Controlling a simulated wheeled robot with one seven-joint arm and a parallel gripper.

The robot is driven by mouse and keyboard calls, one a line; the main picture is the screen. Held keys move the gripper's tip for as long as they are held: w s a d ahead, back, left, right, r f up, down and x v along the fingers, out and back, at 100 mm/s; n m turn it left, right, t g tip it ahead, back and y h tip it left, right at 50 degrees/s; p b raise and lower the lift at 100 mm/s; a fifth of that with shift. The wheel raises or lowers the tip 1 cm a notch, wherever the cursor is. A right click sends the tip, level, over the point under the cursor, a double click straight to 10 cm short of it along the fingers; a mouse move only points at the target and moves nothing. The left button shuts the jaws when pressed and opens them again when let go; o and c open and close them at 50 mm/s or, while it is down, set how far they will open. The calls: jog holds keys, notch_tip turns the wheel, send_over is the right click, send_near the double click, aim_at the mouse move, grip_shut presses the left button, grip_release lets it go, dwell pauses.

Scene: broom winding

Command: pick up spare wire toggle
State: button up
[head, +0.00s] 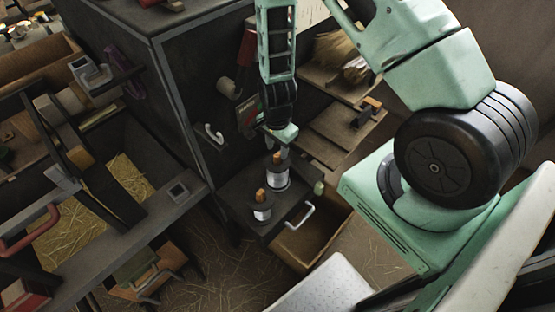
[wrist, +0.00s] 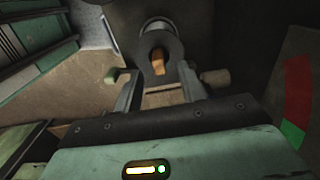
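My gripper (head: 280,132) is above the dark shelf (head: 235,192), over the larger wire spool (head: 278,180), which has a wooden piece on top. In the wrist view my gripper (wrist: 165,82) has its two fingers apart, with nothing clearly held between them. An orange-brown wooden toggle (wrist: 158,63) on a dark round disc shows just beyond the fingertips. The smaller spool (head: 262,213) has an orange-brown peg (head: 261,196) and stands nearer the shelf's front edge. I cannot tell which wooden piece is the spare toggle.
A pale cylinder (wrist: 215,78) shows beside the right finger in the wrist view. A small greenish cylinder (head: 318,187) is at the shelf's right side. A white handle (head: 300,219) sticks out in front. The dark cabinet (head: 190,105) rises behind and to the left.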

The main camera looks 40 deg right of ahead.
aim_at(277, 155)
jog(key=shift+s+f+p, duration=0.1)
jog(key=shift+f+p, duration=0.4)
jog(key=shift+f, duration=1.6)
jog(key=c, duration=0.9)
jog(key=shift+o, duration=0.2)
jog(key=shift+r, duration=0.1)
jog(key=shift+r+b, duration=0.75)
jog(key=shift+r, duration=4.2)
